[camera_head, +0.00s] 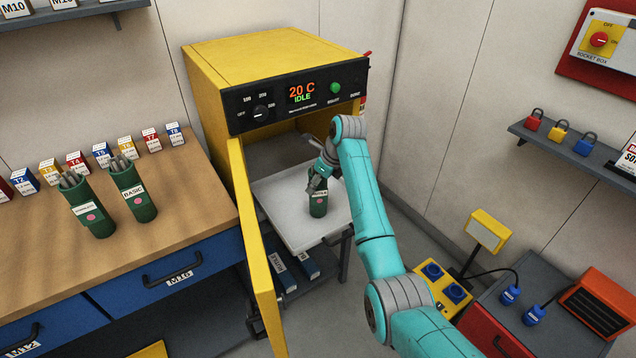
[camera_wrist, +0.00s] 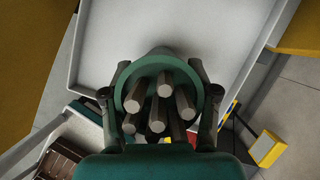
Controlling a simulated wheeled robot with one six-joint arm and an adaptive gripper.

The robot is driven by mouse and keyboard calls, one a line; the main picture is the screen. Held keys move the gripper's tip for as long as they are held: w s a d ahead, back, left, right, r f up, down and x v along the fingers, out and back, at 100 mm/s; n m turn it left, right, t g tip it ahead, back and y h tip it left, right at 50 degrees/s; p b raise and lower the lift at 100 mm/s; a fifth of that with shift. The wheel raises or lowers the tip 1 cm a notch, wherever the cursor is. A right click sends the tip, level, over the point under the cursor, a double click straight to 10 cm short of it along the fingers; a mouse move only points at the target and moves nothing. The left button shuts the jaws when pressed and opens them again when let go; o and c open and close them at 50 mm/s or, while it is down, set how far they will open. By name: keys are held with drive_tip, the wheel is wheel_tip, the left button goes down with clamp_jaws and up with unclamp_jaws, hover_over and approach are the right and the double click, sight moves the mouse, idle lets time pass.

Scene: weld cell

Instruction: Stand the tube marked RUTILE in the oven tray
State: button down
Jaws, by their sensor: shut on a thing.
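The green tube (camera_head: 318,209) with a pink dot and a white label is upright over the oven tray (camera_head: 284,212). The label is too small and partly covered to read fully. My gripper (camera_head: 322,178) is shut on the tube near its top. In the wrist view, my gripper's fingers (camera_wrist: 159,108) lie on both sides of the tube's rim (camera_wrist: 122,84), with several grey rods inside. The pale tray also shows behind it in the wrist view (camera_wrist: 115,45). I cannot tell whether the tube's base touches the tray.
The yellow oven (camera_head: 275,48) reads 20 C, IDLE. Its door (camera_head: 257,262) hangs open left of the tray. Two green tubes (camera_head: 92,212) (camera_head: 135,197), the second marked BASIC, stand on the wooden bench (camera_head: 185,185). The tray is otherwise clear.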

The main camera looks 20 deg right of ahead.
idle(0.3)
drive_tip(key=shift+c, duration=1.5)
unclamp_jaws()
drive_tip(key=shift+f, duration=0.1)
drive_tip(key=v, duration=1.2)
